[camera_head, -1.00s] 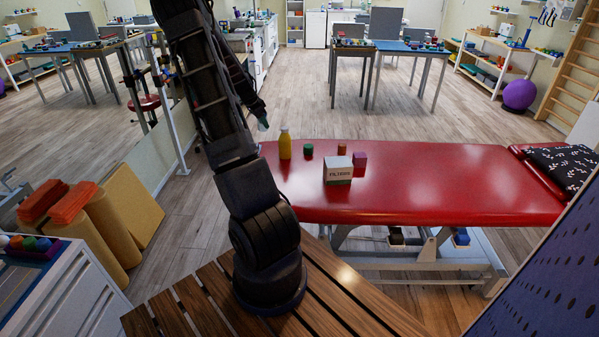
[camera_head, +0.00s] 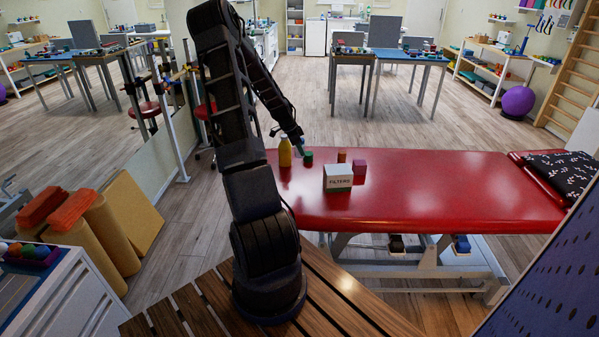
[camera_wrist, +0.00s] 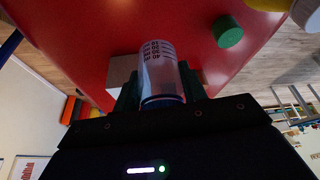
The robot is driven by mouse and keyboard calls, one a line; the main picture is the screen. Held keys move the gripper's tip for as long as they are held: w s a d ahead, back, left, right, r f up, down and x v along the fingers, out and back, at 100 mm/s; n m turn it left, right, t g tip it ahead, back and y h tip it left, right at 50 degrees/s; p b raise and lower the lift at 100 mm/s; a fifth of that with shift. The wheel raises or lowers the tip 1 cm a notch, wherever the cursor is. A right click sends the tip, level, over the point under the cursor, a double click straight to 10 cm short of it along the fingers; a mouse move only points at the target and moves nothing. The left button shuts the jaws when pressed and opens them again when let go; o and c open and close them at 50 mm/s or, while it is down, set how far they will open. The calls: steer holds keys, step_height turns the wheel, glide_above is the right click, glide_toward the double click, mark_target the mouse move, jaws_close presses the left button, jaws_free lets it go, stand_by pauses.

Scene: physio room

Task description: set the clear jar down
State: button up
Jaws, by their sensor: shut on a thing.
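The clear jar (camera_wrist: 160,72), with dark printed graduation marks, sits between the two dark green fingers of my gripper (camera_wrist: 160,88) in the wrist view. My gripper is shut on it. In the head view my gripper (camera_head: 299,144) is low over the far left part of the red treatment table (camera_head: 430,195), just right of the yellow bottle (camera_head: 285,153). The jar is too small to make out clearly there. I cannot tell whether it touches the table.
On the table, a green round piece (camera_head: 308,157) is very close to my gripper.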

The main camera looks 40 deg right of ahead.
step_height(320, 180, down, 12)
steer(key=shift+f, duration=0.2)
stand_by(0.4)
steer(key=o, duration=1)
steer(key=shift+f, duration=0.1)
steer(key=v, duration=1.2)
steer(key=s+a+r+n+t+y, duration=0.15)
steer(key=a+r+n, duration=0.45)
steer(key=a+r, duration=0.7)
steer(key=a+r+n+t+y, duration=0.1)
steer(key=a+r+n+t, duration=0.3)
steer(key=a+r, duration=0.9)
steer(key=s+a+r+n, duration=0.3)
steer(key=s+a+n, duration=0.1)
steer(key=s+a, duration=0.3)
steer(key=s+a+r+n+t+y, duration=0.1)
steer(key=s+a+r+n, duration=0.1)
steer(key=s+a+n, duration=0.3)
steer(key=s+a+r+n, duration=0.3)
steer(key=s+a+n, duration=0.2)
steer(key=s+a, duration=0.4)
steer(key=shift+s+a+r, duration=0.2)
steer(key=shift+a+r, duration=0.1)
steer(key=shift+a, duration=0.05)
